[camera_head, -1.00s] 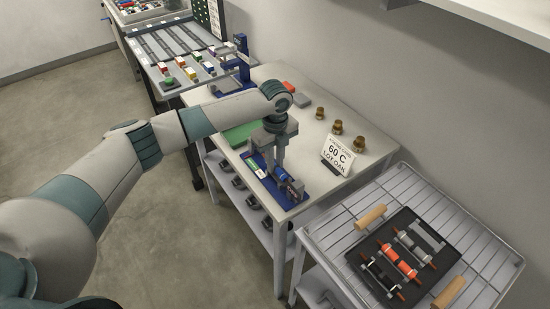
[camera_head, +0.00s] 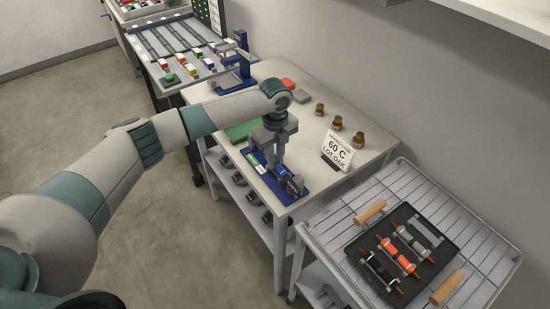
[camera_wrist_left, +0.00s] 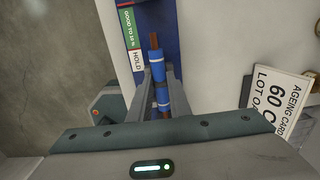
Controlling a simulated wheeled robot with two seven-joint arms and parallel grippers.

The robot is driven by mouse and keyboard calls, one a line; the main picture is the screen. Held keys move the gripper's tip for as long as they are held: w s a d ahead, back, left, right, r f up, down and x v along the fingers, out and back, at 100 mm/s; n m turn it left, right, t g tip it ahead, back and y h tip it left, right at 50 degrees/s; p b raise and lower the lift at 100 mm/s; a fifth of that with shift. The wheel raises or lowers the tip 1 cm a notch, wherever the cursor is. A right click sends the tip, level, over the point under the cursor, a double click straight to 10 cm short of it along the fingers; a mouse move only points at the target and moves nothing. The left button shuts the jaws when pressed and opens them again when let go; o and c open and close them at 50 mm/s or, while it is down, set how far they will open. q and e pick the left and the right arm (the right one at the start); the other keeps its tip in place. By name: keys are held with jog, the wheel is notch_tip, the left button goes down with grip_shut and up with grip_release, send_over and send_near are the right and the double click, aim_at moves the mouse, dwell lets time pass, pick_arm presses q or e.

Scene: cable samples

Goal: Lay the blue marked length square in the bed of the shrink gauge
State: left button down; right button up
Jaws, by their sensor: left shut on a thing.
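The length runs roughly parallel to the label edge of the shrink gauge (camera_wrist_left: 165,18). In the head view my left gripper (camera_head: 270,158) is over the gauge's blue base (camera_head: 319,185) at the table's front. Whether the length touches the bed or hangs just above it, I cannot tell. My right gripper is out of view.
A white card (camera_head: 338,149) reading 60 C stands right of the gauge, with several brass pieces (camera_head: 337,123) behind. A green mat (camera_head: 242,130) lies left. A wire rack (camera_head: 405,178) at the right carries a black tray (camera_head: 437,265) of samples. A blue stand (camera_head: 238,84) is at the back.

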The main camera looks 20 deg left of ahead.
pick_arm(q)
jog(key=shift+s+f, duration=0.35)
jog(key=shift+f, duration=0.3)
jog(key=c, duration=1.9)
grip_release()
jog(key=o, duration=0.3)
jog(key=shift+d, duration=0.1)
jog(key=shift+o, duration=0.2)
jog(key=shift+w+f, duration=0.1)
jog(key=shift+w, duration=0.05)
jog(key=shift+a+r+b, duration=0.2)
jog(key=shift+r+b, duration=0.15)
jog(key=shift+r, duration=0.35)
notch_tip(320, 180, up, 18)
jog(key=b, duration=0.4)
jog(key=shift+w+d+f+b, duration=0.25)
jog(key=shift+w+b, duration=0.05)
jog(key=shift+b, duration=0.05)
